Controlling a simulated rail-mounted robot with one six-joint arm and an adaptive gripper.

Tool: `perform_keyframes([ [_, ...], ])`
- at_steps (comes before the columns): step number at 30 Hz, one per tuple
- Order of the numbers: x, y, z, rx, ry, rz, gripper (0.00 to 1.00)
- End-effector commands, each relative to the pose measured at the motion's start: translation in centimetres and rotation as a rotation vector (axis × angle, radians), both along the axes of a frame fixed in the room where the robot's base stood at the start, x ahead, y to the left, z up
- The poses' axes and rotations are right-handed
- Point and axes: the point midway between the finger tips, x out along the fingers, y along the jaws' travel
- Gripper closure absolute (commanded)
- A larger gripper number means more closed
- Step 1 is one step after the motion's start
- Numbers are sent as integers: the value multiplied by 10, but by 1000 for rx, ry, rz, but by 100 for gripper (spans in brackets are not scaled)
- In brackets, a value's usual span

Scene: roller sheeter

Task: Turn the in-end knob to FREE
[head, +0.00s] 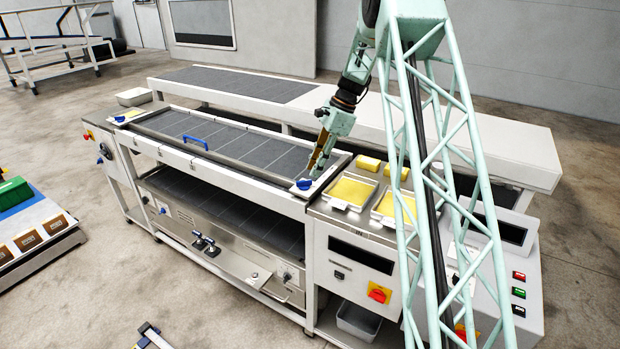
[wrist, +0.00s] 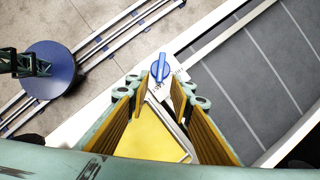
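A blue knob (head: 303,184) sits on a white plate at the right end of the long roller sheeter, the end beside the panel that appears marked IN. In the wrist view the blue knob (wrist: 160,70) shows its raised bar running roughly up and down the picture. Small dark lettering beside it is too small to read. My gripper (head: 313,169) is above the knob, pointing down. In the wrist view my gripper (wrist: 161,86) is open and empty, its yellow-faced fingers apart, with the knob seen just beyond the tips. I see no contact.
Another blue knob (head: 119,118) is at the sheeter's far left end. Trays with yellow sheets (head: 352,190) lie right of the knob. A long white bench (head: 420,130) runs behind. The concrete floor in front is mostly clear.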

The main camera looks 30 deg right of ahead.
Motion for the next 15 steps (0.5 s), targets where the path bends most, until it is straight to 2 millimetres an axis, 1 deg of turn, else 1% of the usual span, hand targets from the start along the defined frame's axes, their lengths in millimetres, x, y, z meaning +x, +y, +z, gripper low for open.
perform_keyframes([
  [1,0,3,-7,1,2,1,79],
  [6,2,11,-26,1,3,0,79],
  [10,3,14,-36,1,2,0,79],
  [15,4,17,-43,0,1,-1,79],
])
